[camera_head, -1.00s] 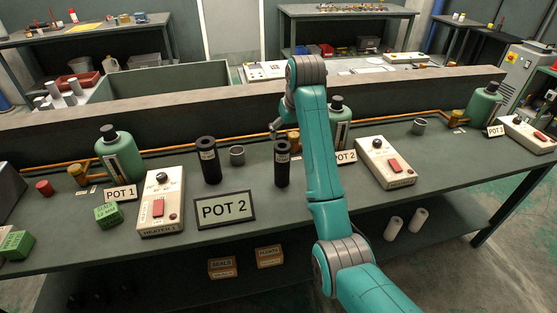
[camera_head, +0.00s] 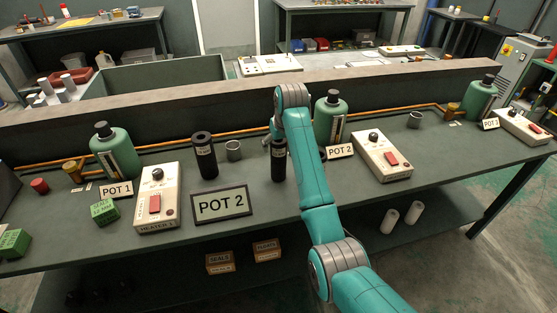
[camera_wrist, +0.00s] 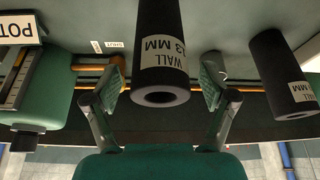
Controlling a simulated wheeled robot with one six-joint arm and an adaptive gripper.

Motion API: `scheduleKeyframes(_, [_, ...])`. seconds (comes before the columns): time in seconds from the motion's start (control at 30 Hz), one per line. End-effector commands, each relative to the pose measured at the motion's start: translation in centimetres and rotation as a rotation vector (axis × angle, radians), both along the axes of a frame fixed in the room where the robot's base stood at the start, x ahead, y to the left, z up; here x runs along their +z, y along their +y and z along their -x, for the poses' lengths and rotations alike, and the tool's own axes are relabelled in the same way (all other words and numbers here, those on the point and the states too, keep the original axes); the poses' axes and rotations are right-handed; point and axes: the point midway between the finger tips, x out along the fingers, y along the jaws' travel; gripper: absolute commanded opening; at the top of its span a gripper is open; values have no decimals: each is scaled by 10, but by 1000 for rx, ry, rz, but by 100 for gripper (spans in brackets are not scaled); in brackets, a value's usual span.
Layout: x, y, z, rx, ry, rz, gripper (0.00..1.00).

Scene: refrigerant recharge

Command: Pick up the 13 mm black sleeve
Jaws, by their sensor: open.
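The 13 mm black sleeve (camera_head: 279,164) stands upright on the bench, partly behind my arm in the head view. In the wrist view, which is upside down, the sleeve (camera_wrist: 158,45) is large and central, with a label reading "WALL 13 MM" and an open hollow end. My gripper (camera_wrist: 160,84) is open, one finger pad on each side of the sleeve, with gaps visible between pads and sleeve. In the head view my gripper is mostly hidden by my arm. A second black sleeve (camera_head: 205,158) stands to the left; it is at right in the wrist view (camera_wrist: 283,75), its number unclear.
A grey metal cup (camera_head: 234,151) stands between the sleeves, farther back. A POT 2 sign (camera_head: 222,204) is in front. A green bottle (camera_head: 330,120) and a heater box (camera_head: 383,157) stand right of the arm. An orange pipe runs along the back.

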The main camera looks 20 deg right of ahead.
Motion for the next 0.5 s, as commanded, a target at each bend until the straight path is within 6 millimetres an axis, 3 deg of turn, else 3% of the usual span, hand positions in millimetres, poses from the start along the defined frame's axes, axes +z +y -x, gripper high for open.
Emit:
scheduleKeyframes(0.23, [-2,0,-1,0,0,0,84])
scheduleKeyframes(0.27, [-2,0,-1,0,0,0,79])
scheduleKeyframes(0.5, [-2,0,-1,0,0,0,19])
